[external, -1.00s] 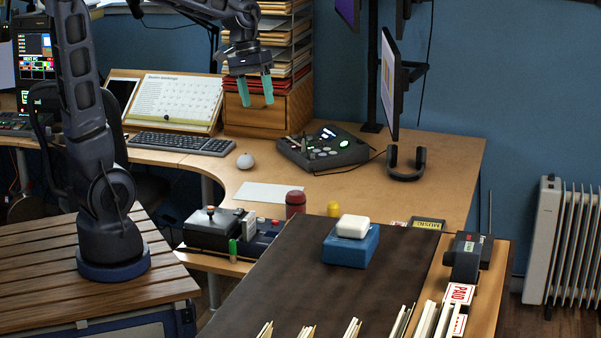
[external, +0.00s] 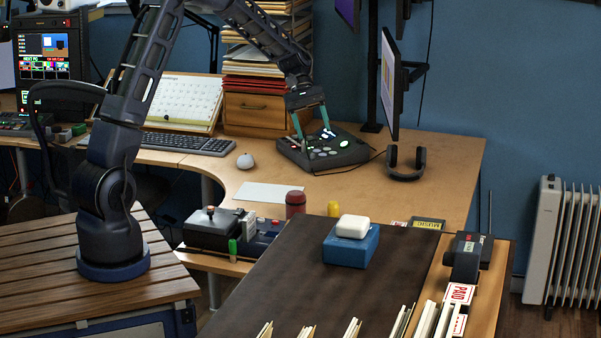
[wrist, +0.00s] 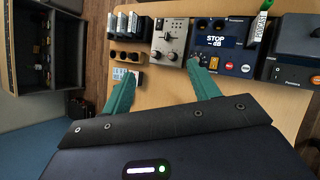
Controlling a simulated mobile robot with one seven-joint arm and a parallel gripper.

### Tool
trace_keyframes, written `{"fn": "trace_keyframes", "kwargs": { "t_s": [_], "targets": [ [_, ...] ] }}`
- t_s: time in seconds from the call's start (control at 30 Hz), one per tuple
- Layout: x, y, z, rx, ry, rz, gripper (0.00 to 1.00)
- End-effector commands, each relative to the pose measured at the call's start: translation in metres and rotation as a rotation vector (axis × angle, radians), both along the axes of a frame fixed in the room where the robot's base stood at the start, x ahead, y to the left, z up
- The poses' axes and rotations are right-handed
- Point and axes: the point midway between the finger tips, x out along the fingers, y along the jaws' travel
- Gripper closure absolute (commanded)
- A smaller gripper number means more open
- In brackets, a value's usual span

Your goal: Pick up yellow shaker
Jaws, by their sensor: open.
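A small yellow object (external: 333,209), likely the yellow shaker, stands on the wooden desk just behind the dark desktop in the external view. A dark red cylinder (external: 295,204) stands to its left. My gripper (external: 313,131) hangs above the desk near the black console with glowing buttons, well apart from the yellow object. Its two teal fingers are spread with nothing between them. In the wrist view my gripper (wrist: 157,72) shows the fingers apart over panels and devices; I cannot make out the yellow object there.
The black console (external: 322,149) is near my gripper. A blue box (external: 350,247) with a white block on top sits on the dark desktop. Bare desk (external: 440,150) lies at the right.

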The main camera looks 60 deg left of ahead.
Motion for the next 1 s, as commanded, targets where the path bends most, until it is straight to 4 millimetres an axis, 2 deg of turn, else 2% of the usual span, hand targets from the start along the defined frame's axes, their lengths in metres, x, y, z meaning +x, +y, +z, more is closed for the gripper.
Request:
{"fn": "trace_keyframes", "kwargs": {
  "t_s": [0.03,0.2,0.5,0.8,1.0],
  "targets": [
    [0.009,0.01,-0.014,-0.026,0.021,0.028,0.4],
    [0.034,0.035,-0.055,-0.11,0.08,0.117,0.4],
    [0.067,0.081,-0.133,-0.267,0.181,0.275,0.4],
    [0.086,0.129,-0.219,-0.429,0.274,0.434,0.4],
    [0.091,0.151,-0.263,-0.514,0.317,0.513,0.4]
  ]
}}
